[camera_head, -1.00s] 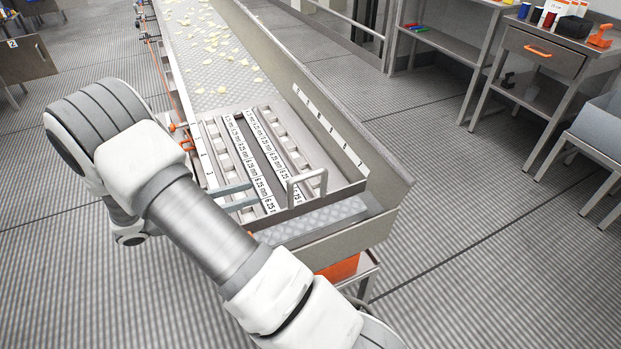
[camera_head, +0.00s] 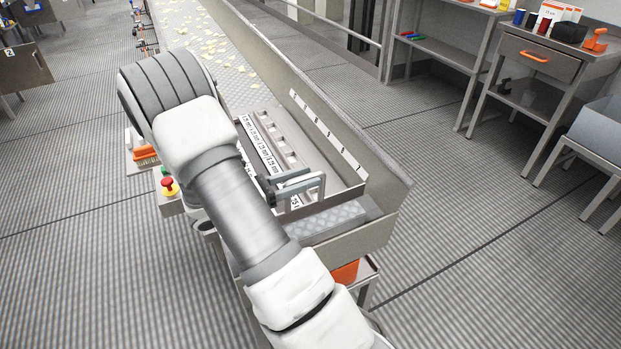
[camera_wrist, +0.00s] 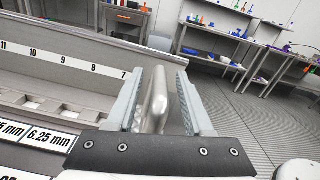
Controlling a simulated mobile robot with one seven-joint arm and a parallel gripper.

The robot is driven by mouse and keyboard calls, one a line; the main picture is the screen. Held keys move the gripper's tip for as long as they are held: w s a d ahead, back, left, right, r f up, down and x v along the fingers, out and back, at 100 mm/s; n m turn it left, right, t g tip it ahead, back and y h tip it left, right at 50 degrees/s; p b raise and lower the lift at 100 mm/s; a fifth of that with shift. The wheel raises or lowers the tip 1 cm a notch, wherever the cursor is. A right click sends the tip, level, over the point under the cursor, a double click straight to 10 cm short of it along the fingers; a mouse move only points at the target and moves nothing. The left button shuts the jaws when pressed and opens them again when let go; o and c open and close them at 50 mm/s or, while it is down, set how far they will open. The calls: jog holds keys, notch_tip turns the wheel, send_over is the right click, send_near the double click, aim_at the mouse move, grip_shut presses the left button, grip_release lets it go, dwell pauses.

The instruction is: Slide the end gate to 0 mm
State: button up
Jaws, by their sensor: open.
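The end gate (camera_head: 345,194) is a low grey plate standing across the near end of the long metal trough. A pale loop handle (camera_head: 321,190) rises from it. My gripper (camera_head: 292,185) is at this handle in the head view, with my arm hiding the trough's left side. In the wrist view, my gripper (camera_wrist: 158,85) is open, and the handle (camera_wrist: 156,100) stands between its two grey fingers. Gaps show beside the handle, so the fingers do not appear closed on it. A number scale (camera_wrist: 65,61) runs along the trough wall, with 7 nearest the left finger.
Slotted strips labelled in mm (camera_head: 262,145) lie in the trough behind the gate. Pale flakes are scattered farther up the trough (camera_head: 237,82). A red and yellow stop button (camera_head: 169,187) sits left of my arm. Benches with shelves stand at the right, with open floor between.

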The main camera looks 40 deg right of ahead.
jog(key=shift+x, duration=1)
jog(key=shift+c, duration=0.2)
grip_shut()
jog(key=shift+f, duration=0.1)
dwell(0.5)
